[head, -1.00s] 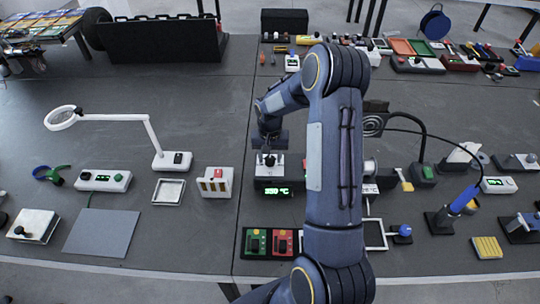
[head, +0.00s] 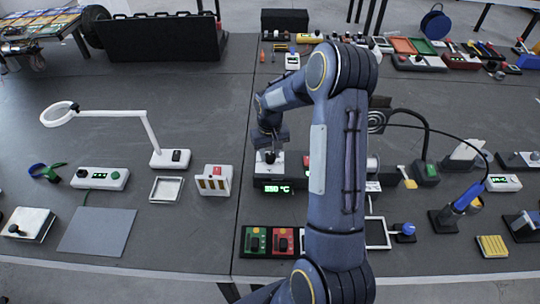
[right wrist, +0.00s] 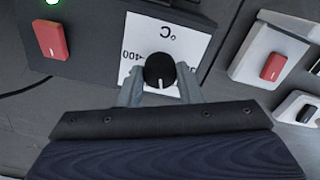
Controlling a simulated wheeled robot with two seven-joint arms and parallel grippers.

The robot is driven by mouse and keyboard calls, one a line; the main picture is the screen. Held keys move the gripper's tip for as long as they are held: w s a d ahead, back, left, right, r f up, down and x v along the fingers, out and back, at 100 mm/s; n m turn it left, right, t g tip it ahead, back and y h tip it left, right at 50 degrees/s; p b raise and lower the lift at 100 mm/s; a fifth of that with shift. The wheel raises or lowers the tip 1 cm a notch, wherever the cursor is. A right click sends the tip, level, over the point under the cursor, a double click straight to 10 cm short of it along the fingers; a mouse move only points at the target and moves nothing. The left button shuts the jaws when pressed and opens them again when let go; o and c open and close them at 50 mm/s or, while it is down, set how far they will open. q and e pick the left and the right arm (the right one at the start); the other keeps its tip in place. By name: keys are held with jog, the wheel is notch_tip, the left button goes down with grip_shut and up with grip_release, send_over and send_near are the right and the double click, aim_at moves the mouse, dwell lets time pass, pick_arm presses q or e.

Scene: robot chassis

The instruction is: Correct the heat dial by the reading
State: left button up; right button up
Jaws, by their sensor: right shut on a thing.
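The heat dial is a round black knob (right wrist: 160,69) with a white pointer line, on a white scale card (right wrist: 188,43) marked "°C" and "400". My right gripper (right wrist: 160,92) is shut on the knob, one grey finger on either side. In the head view my right gripper (head: 269,148) is above the heat unit, pointing down. The unit's green reading display (head: 276,188) shows what looks like 330 °C, though the digits are small. My left gripper is not in view.
A red switch (right wrist: 52,39) sits on the dark housing beside the dial. A white box with a red button (head: 215,180) stands left of the unit. A magnifier lamp (head: 150,135) stands further left. A red and green switch panel (head: 270,241) lies in front.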

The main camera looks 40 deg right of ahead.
aim_at(270, 155)
jog(key=n+b, duration=0.1)
jog(key=n, duration=0.3)
jog(key=shift+n+b, duration=0.3)
jog(key=shift+b, duration=0.05)
dwell(0.4)
jog(key=o, duration=1)
notch_tip(270, 155, up, 7)
jog(key=shift+f+b, duration=0.1)
jog(key=shift+b, duration=0.35)
jog(key=shift+r, duration=0.55)
